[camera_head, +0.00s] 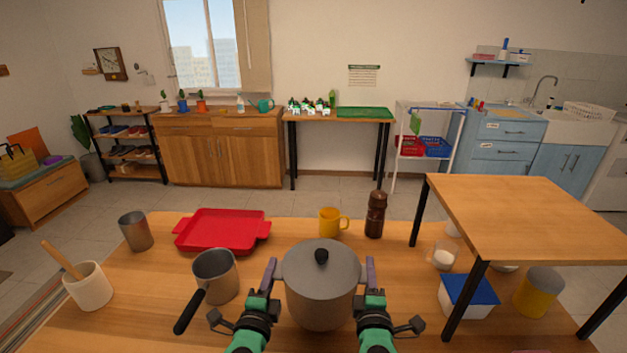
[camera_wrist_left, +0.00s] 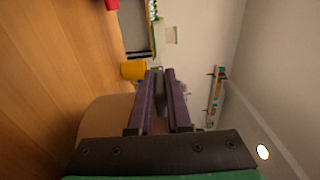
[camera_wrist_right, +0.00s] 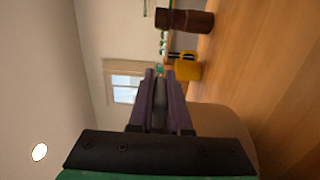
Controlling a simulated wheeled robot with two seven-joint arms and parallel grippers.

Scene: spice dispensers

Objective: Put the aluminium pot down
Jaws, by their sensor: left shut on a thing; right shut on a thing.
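The grey aluminium pot (camera_head: 321,290) with a lid and black knob is at the front middle of the wooden table, upright. My left gripper (camera_head: 270,272) is shut on the pot's left handle, and my right gripper (camera_head: 370,272) is shut on its right handle. The pot's body shows at the edge of the left wrist view (camera_wrist_left: 100,118) and of the right wrist view (camera_wrist_right: 232,120). The handles are mostly hidden between the fingers. I cannot tell whether the pot's base touches the table.
A saucepan (camera_head: 217,275) with a black handle stands close left. A red tray (camera_head: 222,231), yellow mug (camera_head: 329,222) and pepper mill (camera_head: 375,215) stand behind. A raised wooden shelf (camera_head: 530,215) is right, above a blue-lidded box (camera_head: 468,290). A utensil crock (camera_head: 88,288) stands far left.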

